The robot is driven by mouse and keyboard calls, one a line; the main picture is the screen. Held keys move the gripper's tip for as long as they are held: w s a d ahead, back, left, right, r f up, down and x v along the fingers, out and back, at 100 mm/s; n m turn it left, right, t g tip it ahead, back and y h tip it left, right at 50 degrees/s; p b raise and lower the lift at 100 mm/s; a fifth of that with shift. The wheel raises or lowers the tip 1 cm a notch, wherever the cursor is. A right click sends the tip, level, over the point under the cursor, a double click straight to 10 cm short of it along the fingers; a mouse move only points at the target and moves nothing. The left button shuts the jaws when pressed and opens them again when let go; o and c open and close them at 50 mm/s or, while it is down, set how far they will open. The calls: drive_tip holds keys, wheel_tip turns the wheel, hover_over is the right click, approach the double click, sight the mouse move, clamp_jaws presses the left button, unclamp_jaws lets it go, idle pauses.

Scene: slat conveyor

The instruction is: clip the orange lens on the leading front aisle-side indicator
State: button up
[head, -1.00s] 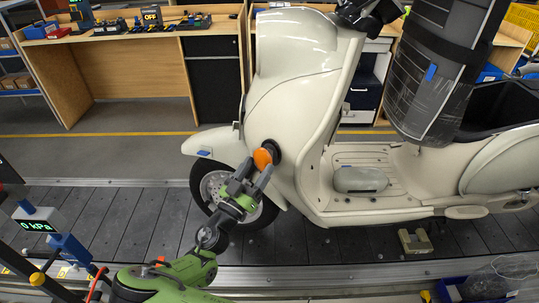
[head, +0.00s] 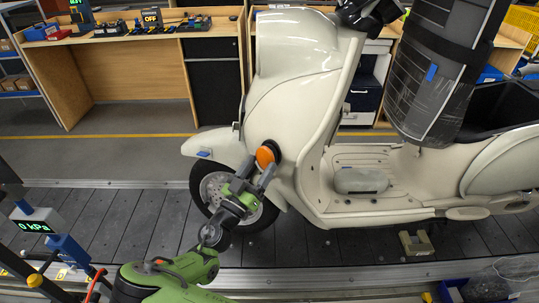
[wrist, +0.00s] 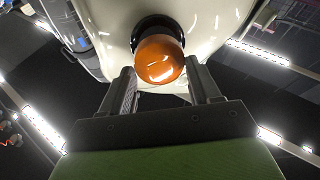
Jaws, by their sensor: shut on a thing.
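The orange lens (head: 265,157) is at the front of the cream scooter (head: 300,80), on its near side. In the wrist view the lens (wrist: 159,59) sits between the tips of my gripper's two fingers. My gripper (head: 257,173) is shut on it. The round black indicator base (head: 274,147) shows right behind the lens, and its dark rim (wrist: 157,27) shows above the lens in the wrist view. Lens and base look in line and touching or nearly so; whether the lens is seated I cannot tell.
The scooter stands on a dark slat conveyor (head: 130,215), its front wheel (head: 215,188) just below my gripper. A post with a 0 kPa display (head: 38,226) stands at the left. A blue bin (head: 455,290) is at the lower right. A wooden bench (head: 130,75) stands behind.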

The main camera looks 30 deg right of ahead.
drive_tip(key=shift+w+d, duration=0.2)
drive_tip(key=shift+d, duration=0.15)
drive_tip(key=shift+w+d+b, duration=0.1)
drive_tip(key=shift+d+b, duration=0.05)
drive_tip(key=shift+b, duration=0.2)
drive_tip(key=shift+w+d, duration=0.1)
drive_tip(key=shift+d, duration=0.1)
drive_tip(key=o, duration=1.1)
drive_tip(key=shift+f, duration=0.1)
drive_tip(key=b+v, duration=0.1)
drive_tip(key=v, duration=1.4)
drive_tip(key=shift+a+f+b, duration=0.15)
drive_tip(key=shift+a+b, duration=0.1)
drive_tip(key=shift+b, duration=0.05)
